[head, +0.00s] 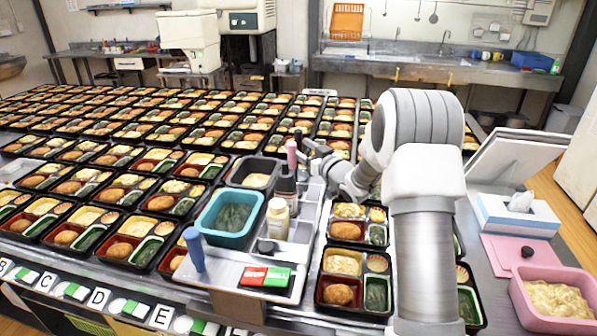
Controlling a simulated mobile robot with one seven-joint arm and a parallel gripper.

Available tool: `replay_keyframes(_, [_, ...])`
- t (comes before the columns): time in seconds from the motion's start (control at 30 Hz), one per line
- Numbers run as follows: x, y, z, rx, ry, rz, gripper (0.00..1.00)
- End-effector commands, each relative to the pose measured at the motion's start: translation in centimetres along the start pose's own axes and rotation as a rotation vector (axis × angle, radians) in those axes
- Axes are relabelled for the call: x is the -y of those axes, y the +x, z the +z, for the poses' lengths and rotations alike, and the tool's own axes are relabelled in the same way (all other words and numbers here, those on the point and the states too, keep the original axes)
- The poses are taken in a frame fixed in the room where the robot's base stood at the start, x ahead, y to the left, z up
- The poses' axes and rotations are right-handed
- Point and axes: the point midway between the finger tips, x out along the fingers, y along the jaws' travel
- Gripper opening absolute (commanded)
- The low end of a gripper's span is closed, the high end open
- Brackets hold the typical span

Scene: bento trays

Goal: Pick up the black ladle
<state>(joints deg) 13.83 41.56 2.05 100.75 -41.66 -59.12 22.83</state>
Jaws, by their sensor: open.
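My gripper (311,153) is open and empty, with its dark fingers pointing left over the back right part of the light grey serving tray (311,208). A dark upright shape (285,184) stands on that tray just below and left of the fingers. It may be the black ladle, but I cannot make out a bowl. A pink-topped upright piece (291,153) stands right behind it, close to the fingers. Whether the fingers touch either one is unclear. My arm hides part of the counter to the right.
A teal tub of greens (203,222), a cream bottle (277,219) and a blue upright handle (194,249) stand on or by the tray. Filled bento trays cover the left table. A pink tub (519,304) stands right.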

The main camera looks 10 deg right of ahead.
Motion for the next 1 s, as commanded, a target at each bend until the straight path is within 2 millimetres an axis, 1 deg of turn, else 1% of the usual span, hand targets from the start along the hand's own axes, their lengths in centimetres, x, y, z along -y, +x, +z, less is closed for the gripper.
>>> replay_keyframes(0.1, [0.1,1.9,0.0,-0.001,0.001,-0.002,0.64])
replay_keyframes(0.2, [0.1,3.3,0.0,-0.001,0.001,-0.002,0.64])
replay_keyframes(0.3, [0.0,4.3,-0.1,-0.001,0.0,0.0,0.64])
replay_keyframes(0.43, [0.0,4.9,0.0,0.0,0.001,0.0,0.64])
replay_keyframes(0.63, [0.0,4.9,0.0,0.0,0.001,0.0,0.64])
replay_keyframes(0.67, [0.0,4.9,0.0,0.0,0.001,0.0,0.62])
replay_keyframes(0.8, [0.0,4.9,0.0,0.0,0.001,0.0,0.37])
replay_keyframes(0.97, [0.0,4.9,0.0,0.0,0.0,0.0,0.08])
replay_keyframes(1.0, [0.0,4.9,0.0,0.0,0.001,0.0,0.01])
